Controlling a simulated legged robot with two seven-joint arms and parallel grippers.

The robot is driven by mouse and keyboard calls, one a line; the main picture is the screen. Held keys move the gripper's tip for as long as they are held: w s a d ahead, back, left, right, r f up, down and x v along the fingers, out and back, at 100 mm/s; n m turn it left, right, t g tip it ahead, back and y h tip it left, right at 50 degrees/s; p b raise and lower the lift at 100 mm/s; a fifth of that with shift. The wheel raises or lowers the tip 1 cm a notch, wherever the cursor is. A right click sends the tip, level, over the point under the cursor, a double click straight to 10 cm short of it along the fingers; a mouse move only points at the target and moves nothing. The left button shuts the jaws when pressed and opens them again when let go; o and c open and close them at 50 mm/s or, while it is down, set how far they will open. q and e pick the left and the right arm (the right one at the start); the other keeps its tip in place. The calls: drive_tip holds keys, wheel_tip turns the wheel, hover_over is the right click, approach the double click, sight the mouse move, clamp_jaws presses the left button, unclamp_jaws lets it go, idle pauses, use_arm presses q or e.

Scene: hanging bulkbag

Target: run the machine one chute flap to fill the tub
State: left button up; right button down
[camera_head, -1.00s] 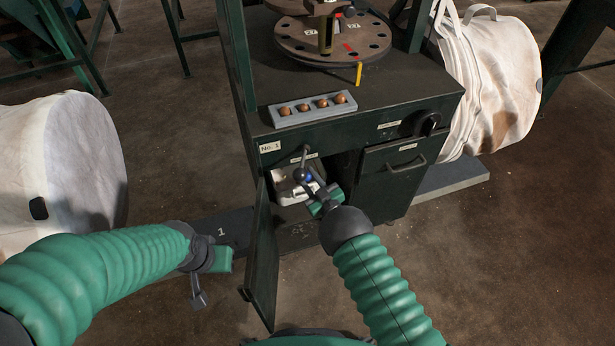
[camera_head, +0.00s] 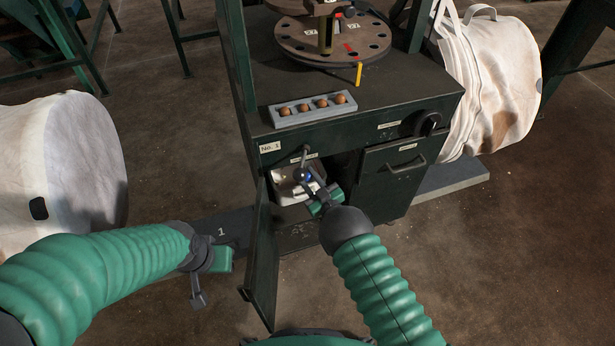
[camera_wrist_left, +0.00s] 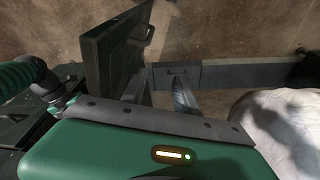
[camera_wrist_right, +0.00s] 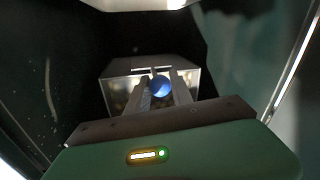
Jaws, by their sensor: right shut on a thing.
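The machine labelled No. 1 (camera_head: 285,140) stands mid-view in the head view, with a lever (camera_head: 304,157) on its front. My right gripper (camera_head: 313,186) is shut on the lever's blue knob (camera_head: 309,175). The right wrist view shows the blue knob (camera_wrist_right: 160,88) between the two fingers. A pale metal tub (camera_head: 285,187) sits in the open compartment behind and below the knob, partly hidden by my gripper; its fill level cannot be told. My left gripper (camera_head: 203,283) is open and empty, left of the machine's open door; its fingers are apart in the left wrist view (camera_wrist_left: 160,92).
The open compartment door (camera_head: 263,260) juts toward me between my arms. A closed drawer (camera_head: 393,165) is to the right. A grey holder (camera_head: 312,115) with several brown balls and a round turntable (camera_head: 335,45) are on top. White bulk bags (camera_head: 75,165) flank the machine.

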drive_tip(key=r+g+p, duration=0.1)
drive_tip(key=r+p, duration=0.1)
drive_tip(key=p, duration=0.2)
drive_tip(key=shift+h, duration=0.4)
drive_tip(key=shift+g+p, duration=0.4)
drive_tip(key=shift+p, duration=0.2)
drive_tip(key=shift+f, duration=0.35)
drive_tip(key=c, duration=1.1)
unclamp_jaws()
drive_tip(key=shift+c, duration=0.2)
drive_tip(key=p+v, duration=0.5)
drive_tip(key=v, duration=1.1)
drive_tip(key=shift+s+r, duration=0.25)
drive_tip(key=shift+r, duration=0.15)
drive_tip(key=shift+d, duration=0.1)
